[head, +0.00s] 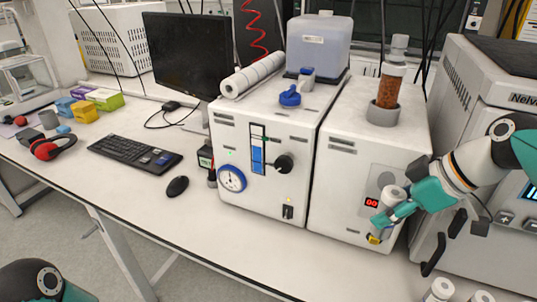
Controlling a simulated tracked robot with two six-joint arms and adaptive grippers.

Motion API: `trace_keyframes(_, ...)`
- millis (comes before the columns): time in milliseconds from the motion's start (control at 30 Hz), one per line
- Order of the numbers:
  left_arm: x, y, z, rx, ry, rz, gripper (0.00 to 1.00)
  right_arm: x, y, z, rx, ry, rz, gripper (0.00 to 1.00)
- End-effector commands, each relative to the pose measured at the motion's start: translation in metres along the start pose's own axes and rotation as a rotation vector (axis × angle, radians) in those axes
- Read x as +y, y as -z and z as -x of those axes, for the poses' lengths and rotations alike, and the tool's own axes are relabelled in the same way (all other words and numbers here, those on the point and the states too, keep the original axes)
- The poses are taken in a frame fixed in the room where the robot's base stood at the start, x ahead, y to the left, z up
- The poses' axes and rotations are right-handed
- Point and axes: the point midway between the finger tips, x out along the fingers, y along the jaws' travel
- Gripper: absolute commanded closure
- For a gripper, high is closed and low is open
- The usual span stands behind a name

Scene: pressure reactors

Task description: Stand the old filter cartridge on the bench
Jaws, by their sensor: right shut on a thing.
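My right gripper (392,212) is shut on a small cylinder, which I take to be the old filter cartridge (392,196). Its pale top shows above the teal fingers, and a yellow and dark end shows below them. The fingers hide its middle. It is held in front of the right white reactor's lower front, close to the red display, and looks slightly tilted. The white bench (250,252) lies below; I cannot tell how far. My left gripper is not in view; only part of my left arm shows at the bottom left.
White reactor boxes (265,190) fill the middle; an amber-filled column (388,90) stands on the right one. White-capped bottles (440,288) stand at the lower right. A mouse (177,187), keyboard (135,155) and red headphones (50,149) lie left. The front bench strip is clear.

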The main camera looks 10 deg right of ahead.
Motion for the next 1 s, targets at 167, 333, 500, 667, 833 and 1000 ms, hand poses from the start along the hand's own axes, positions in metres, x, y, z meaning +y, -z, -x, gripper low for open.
trace_keyframes(167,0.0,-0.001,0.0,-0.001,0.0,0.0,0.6,0.001,-0.004,0.0,0.001,-0.005,-0.008,1.0)
trace_keyframes(333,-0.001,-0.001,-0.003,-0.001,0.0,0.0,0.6,0.001,-0.018,-0.02,-0.003,-0.002,-0.011,1.0)
trace_keyframes(500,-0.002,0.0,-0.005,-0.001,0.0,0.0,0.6,0.0,-0.042,-0.057,-0.004,0.0,-0.014,1.0)
trace_keyframes(667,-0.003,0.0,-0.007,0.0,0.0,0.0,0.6,0.0,-0.065,-0.092,-0.004,0.0,-0.013,1.0)
trace_keyframes(833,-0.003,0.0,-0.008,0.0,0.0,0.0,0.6,0.0,-0.082,-0.12,-0.002,-0.002,-0.011,1.0)
trace_keyframes(1000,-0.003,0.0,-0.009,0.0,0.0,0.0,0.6,0.001,-0.088,-0.131,0.0,-0.005,-0.008,1.0)
